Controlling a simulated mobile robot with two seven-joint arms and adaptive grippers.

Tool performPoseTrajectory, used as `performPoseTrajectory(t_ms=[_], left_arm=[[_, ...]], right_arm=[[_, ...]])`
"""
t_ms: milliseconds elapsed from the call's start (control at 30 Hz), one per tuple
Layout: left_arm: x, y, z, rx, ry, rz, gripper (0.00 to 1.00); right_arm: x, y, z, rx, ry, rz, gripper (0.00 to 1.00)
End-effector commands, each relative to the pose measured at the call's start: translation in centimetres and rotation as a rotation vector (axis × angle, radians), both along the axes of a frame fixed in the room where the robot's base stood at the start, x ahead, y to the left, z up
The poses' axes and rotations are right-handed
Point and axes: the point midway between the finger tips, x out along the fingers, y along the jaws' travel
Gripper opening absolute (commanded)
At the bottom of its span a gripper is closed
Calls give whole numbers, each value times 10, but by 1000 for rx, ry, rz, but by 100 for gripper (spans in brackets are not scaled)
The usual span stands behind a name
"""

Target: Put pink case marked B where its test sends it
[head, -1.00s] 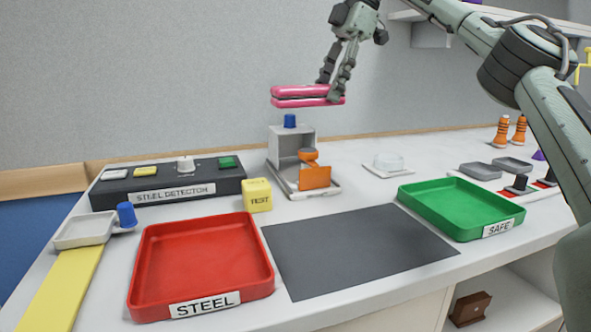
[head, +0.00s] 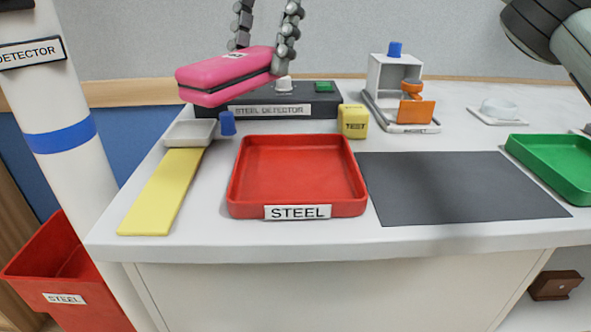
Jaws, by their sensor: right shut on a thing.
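The pink case (head: 222,71) is held in the air by my right gripper (head: 262,52), which is shut on it near its right part. A small white label shows on its top, too small to read. The case hangs in front of the dark steel detector (head: 283,104) and hides its left part. The red tray marked STEEL (head: 297,170) lies in front of the detector and is empty. The green tray (head: 560,165) is at the right edge, partly cut off. My left gripper is not in view.
A yellow block marked TEST (head: 354,121) stands right of the detector. A dark mat (head: 460,187) and a yellow strip (head: 163,192) lie bare. A white post (head: 57,125) and a red STEEL bin (head: 66,278) stand left of the table. A grey-and-orange device (head: 400,95) stands behind.

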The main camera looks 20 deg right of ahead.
Motion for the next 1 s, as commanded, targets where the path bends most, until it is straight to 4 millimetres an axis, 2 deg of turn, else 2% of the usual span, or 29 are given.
performPoseTrajectory(t_ms=[33,133,233,333,467,700,800,1000], left_arm=[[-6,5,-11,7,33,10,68],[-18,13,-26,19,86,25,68],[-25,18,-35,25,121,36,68],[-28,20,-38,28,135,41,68],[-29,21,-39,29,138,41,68],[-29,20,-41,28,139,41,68],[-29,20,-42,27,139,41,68],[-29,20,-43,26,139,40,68]], right_arm=[[-12,16,-4,4,4,60,16],[-31,38,-9,12,9,148,16],[-43,50,-11,19,13,201,16],[-47,50,-15,22,14,222,16],[-42,29,-29,23,17,224,16],[-26,-24,-61,22,17,220,16],[-22,-41,-72,22,15,223,16],[-17,-56,-82,22,14,225,16]])
